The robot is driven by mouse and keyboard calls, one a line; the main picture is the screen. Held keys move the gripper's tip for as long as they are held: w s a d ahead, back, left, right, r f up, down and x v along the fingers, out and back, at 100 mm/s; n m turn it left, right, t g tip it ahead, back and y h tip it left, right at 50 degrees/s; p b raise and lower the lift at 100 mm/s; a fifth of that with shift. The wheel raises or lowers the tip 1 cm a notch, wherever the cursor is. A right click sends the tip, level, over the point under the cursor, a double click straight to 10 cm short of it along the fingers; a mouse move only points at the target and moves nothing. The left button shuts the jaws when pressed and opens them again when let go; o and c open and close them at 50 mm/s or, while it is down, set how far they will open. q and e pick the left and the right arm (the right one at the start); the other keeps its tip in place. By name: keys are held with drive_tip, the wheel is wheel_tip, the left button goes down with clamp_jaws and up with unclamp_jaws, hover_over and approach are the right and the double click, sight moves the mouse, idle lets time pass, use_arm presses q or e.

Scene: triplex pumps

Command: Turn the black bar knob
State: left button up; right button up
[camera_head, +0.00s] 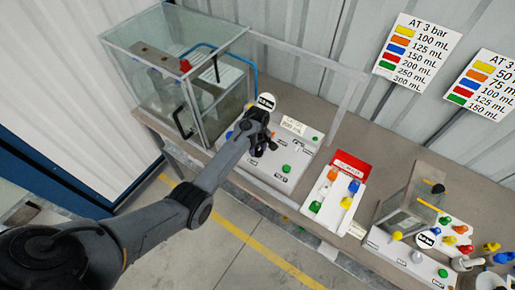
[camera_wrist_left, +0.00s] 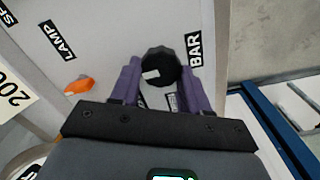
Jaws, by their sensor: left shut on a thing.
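The black bar knob (camera_wrist_left: 160,66) is a dark many-sided knob with a pale mark, next to the BAR label (camera_wrist_left: 194,49) in the left wrist view. My left gripper (camera_wrist_left: 157,72) has its two purple fingers on either side of the knob and is shut on it. In the head view my left gripper (camera_head: 266,137) is at the upper left of the white control panel (camera_head: 276,176), and I cannot make out the knob there. My right gripper is not in view.
An orange knob (camera_wrist_left: 78,85) sits near the LAMP label (camera_wrist_left: 60,40). A glass tank (camera_head: 160,75) stands behind my left arm. A red-topped panel (camera_head: 350,168) and another panel with colored knobs (camera_head: 408,258) stand to the right on the bench.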

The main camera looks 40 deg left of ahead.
use_arm(q)
drive_tip(key=shift+r+m+p, duration=0.15)
drive_tip(key=shift+m+p, duration=1.05)
drive_tip(key=shift+m, duration=0.3)
drive_tip(key=m+p, duration=0.1)
drive_tip(key=m, duration=0.2)
drive_tip(key=shift+w+m+p, duration=0.1)
drive_tip(key=shift+m+p, duration=0.2)
drive_tip(key=shift+p, duration=0.05)
drive_tip(key=m+p, duration=0.1)
drive_tip(key=m, duration=0.3)
drive_tip(key=shift+d, duration=0.1)
drive_tip(key=m, duration=0.3)
drive_tip(key=shift+d+m+p, duration=0.1)
drive_tip(key=shift+m+p, duration=0.2)
drive_tip(key=shift+p, duration=0.05)
drive_tip(key=shift+m, duration=0.4)
drive_tip(key=o, duration=1.1)
drive_tip(key=shift+c, duration=0.2)
